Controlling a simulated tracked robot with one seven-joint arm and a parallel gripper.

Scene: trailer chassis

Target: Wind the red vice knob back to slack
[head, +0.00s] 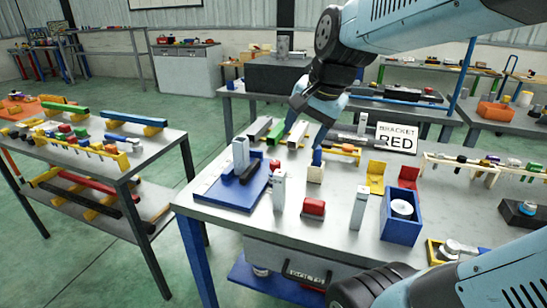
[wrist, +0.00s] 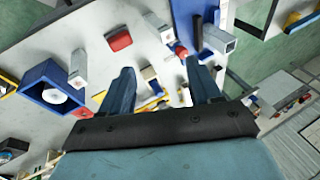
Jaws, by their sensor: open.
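The vice stands on a blue base plate (head: 215,190) at the bench's left end, with grey upright blocks (head: 241,154) on it. A small red knob (head: 275,164) shows at its right side. In the wrist view the red knob (wrist: 180,49) lies close to the right fingertip, beside the grey vice block (wrist: 219,39). My gripper (head: 317,158) is right of the vice, pointing down over the bench. In the wrist view my gripper (wrist: 160,68) is open, with its two blue fingers apart and nothing held between them. I cannot tell the fingers' height above the bench.
Grey upright posts (head: 279,190) and (head: 360,208), a red block (head: 313,208) and a blue bin (head: 402,228) stand along the bench's front. Yellow and red brackets (head: 375,177) and a sign reading "BRACKET RED" (head: 397,138) are behind.

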